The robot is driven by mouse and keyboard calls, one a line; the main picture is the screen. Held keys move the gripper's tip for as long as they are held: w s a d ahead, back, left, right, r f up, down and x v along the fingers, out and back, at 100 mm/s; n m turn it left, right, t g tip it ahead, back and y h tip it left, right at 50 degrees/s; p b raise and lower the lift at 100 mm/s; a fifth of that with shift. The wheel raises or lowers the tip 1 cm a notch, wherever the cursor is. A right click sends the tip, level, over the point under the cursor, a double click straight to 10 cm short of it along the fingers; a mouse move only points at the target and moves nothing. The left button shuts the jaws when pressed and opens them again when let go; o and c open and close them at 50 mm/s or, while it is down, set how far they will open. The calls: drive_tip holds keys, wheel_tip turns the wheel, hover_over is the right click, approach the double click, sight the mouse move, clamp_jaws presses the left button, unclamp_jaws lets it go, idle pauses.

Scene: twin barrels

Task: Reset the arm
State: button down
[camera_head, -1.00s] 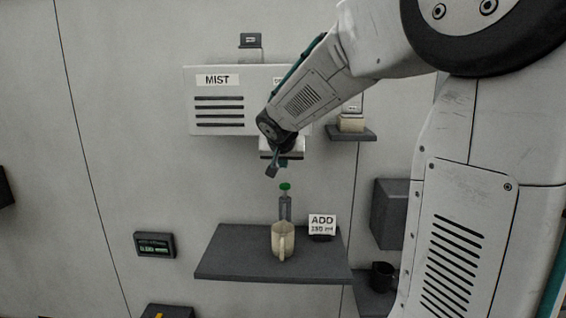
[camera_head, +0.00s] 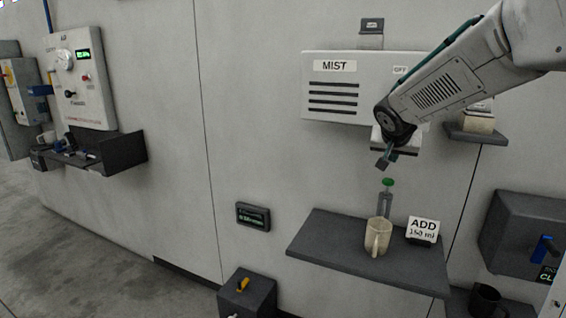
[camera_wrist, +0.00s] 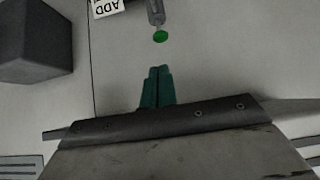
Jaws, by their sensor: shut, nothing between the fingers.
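My gripper (camera_head: 386,161) hangs in front of the white MIST unit (camera_head: 335,88), at the end of my arm coming in from the upper right. It is apart from everything around it. In the wrist view my gripper's teal fingers (camera_wrist: 157,88) are together with nothing between them. Below it in the head view is a small post with a green top (camera_head: 388,183); the green top (camera_wrist: 160,36) also shows in the wrist view. A cream mug (camera_head: 377,237) stands upright on the dark shelf (camera_head: 330,245), beside an ADD 150 ml sign (camera_head: 423,229).
A small lit display (camera_head: 253,216) is on the wall. A dark box with a yellow lever (camera_head: 244,288) is lower left. A control panel (camera_head: 82,80) is at the far left, above a cluttered ledge. A dark mug (camera_head: 484,299) is lower right. The floor at left is clear.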

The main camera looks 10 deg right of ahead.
drive_tip(key=s+a+f+n+g+y, duration=0.2)
drive_tip(key=s+a, duration=0.4)
drive_tip(key=s, duration=0.5)
drive_tip(key=s+a+f+n+g+y, duration=0.1)
drive_tip(key=s+a, duration=0.5)
drive_tip(key=s, duration=0.6)
drive_tip(key=s+a+f+n+g+y, duration=0.2)
drive_tip(key=s+a, duration=0.5)
drive_tip(key=s, duration=0.4)
drive_tip(key=f+n, duration=0.1)
drive_tip(key=n, duration=0.1)
drive_tip(key=shift+s+n+g+y, duration=0.15)
drive_tip(key=shift+n+g+y, duration=0.15)
drive_tip(key=shift+g, duration=0.1)
